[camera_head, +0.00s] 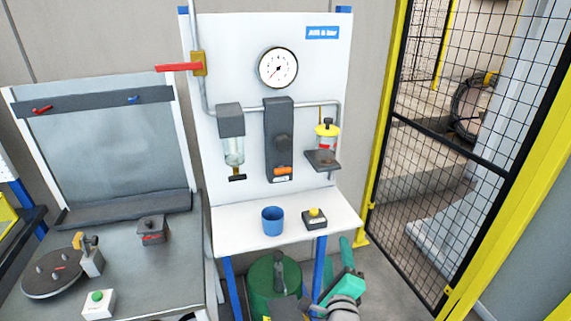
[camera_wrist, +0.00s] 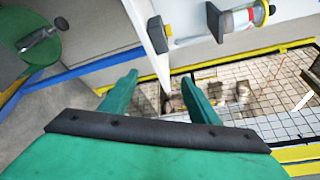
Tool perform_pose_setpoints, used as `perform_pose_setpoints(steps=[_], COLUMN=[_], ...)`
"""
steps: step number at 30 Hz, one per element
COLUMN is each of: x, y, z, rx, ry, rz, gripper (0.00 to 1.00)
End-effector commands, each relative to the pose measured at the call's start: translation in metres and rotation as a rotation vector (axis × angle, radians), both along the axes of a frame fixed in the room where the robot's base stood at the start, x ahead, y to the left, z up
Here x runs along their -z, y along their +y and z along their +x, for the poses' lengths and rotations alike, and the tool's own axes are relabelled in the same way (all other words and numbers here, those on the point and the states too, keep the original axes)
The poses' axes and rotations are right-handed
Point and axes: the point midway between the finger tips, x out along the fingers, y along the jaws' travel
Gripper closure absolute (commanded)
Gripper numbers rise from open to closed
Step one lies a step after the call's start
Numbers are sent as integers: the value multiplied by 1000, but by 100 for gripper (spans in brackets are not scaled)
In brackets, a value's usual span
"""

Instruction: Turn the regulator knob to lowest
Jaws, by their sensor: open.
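The regulator (camera_head: 279,120) is a tall dark block in the middle of the white upright panel. Its dark round knob (camera_head: 283,144) sticks out at mid-height, with an orange part (camera_head: 283,171) below it. My green gripper (camera_head: 350,262) is low at the right, below the panel's shelf and well apart from the knob. In the wrist view, my gripper (camera_wrist: 157,92) has its two fingers spread with nothing held between them. I cannot make out the knob in the wrist view.
A clear filter bowl (camera_head: 233,150) and a yellow-topped bowl unit (camera_head: 326,143) flank the regulator. A red-handled valve (camera_head: 180,67) is at upper left. A mesh fence (camera_head: 450,140) stands right.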

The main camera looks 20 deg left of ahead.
Motion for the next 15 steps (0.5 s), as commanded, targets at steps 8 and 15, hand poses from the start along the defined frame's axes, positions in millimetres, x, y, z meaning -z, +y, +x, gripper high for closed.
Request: perform_pose_setpoints(steps=[8, 15], x=[-97, -175], y=[55, 100], z=[43, 53], rx=[-83, -184], ry=[95, 227], rz=[485, 857], gripper=[44, 44])
